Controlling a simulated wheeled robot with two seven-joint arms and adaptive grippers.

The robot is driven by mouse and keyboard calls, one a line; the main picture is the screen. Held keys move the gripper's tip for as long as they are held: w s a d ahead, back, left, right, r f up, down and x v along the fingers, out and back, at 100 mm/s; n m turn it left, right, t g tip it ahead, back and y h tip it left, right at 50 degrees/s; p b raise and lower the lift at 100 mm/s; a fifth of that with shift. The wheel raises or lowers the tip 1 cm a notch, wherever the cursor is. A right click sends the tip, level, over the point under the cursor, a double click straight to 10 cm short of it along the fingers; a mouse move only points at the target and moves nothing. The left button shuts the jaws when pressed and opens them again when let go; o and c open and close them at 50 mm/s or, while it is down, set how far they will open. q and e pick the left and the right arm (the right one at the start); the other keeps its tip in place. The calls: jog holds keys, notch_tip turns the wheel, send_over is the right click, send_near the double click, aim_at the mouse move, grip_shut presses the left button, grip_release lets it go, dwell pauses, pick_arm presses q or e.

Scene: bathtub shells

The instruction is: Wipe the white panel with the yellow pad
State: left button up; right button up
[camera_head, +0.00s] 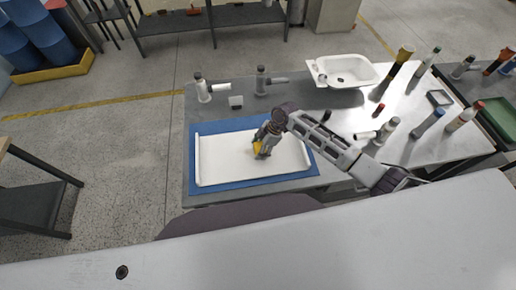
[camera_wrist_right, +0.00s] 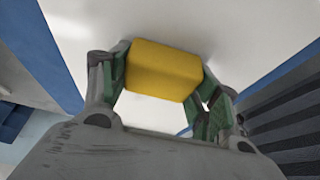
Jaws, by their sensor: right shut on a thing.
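The white panel (camera_head: 225,160) lies on a blue mat (camera_head: 240,125) on the metal table, with raised rims at its left and right ends. My right gripper (camera_head: 262,148) is over the right half of the panel and shut on the yellow pad (camera_head: 257,148). In the right wrist view the yellow pad (camera_wrist_right: 163,70) sits between the two fingers of the right gripper (camera_wrist_right: 160,85), against the white surface of the panel (camera_wrist_right: 215,30). I cannot tell if the pad presses on the panel. My left gripper is not in view.
A white basin (camera_head: 345,71) stands at the table's back. Several bottles and tools, including a blue one (camera_head: 427,123), stand to the right. A green tray (camera_head: 497,118) is at the far right.

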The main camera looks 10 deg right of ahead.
jog(key=shift+d, duration=1.1)
